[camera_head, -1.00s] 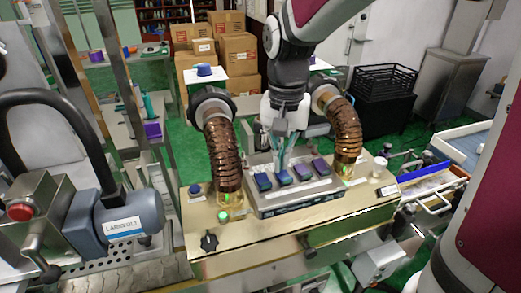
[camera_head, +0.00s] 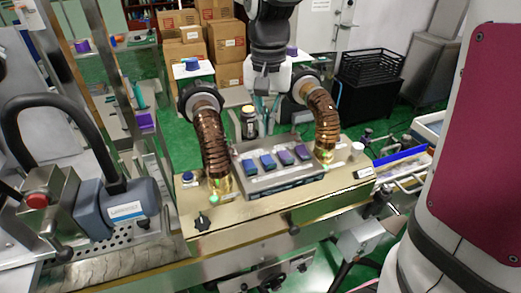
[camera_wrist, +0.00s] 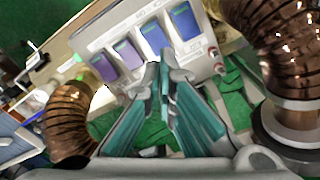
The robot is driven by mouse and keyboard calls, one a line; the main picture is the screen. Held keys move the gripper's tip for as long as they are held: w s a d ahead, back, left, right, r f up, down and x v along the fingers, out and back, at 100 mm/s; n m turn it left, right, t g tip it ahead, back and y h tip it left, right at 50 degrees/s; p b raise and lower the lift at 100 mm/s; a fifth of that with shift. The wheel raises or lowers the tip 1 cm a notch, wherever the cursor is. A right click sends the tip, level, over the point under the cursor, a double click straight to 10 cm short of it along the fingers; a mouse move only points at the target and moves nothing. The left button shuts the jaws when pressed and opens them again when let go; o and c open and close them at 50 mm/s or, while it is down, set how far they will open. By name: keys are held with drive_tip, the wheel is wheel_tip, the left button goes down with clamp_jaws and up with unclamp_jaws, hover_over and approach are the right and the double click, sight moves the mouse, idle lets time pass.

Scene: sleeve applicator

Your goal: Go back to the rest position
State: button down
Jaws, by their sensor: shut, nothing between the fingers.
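My gripper (camera_wrist: 163,75) is shut and empty, its teal-lined fingers meeting at the tips. In the head view my gripper (camera_head: 266,120) hangs behind the grey control box (camera_head: 287,182), between the two copper hoses. In the wrist view the control box (camera_wrist: 115,27) with its several blue and purple switches lies beyond the fingertips, apart from them. The left copper hose (camera_head: 212,145) and the right copper hose (camera_head: 324,118) stand on the brass-coloured machine top (camera_head: 235,210).
A black knob (camera_head: 202,222) and a white cup (camera_head: 357,150) sit on the machine top. Cardboard boxes (camera_head: 184,60) and a black crate (camera_head: 378,82) stand behind. A blue-grey motor (camera_head: 124,207) is at the left. Green floor shows behind the machine.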

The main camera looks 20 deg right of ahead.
idle(0.3)
drive_tip(key=s+r+n+t, duration=0.2)
drive_tip(key=s+r+n, duration=0.1)
drive_tip(key=s, duration=0.6)
drive_tip(key=s+r+n+t, duration=0.3)
drive_tip(key=s, duration=0.6)
drive_tip(key=shift+t, duration=0.3)
drive_tip(key=shift+r, duration=0.15)
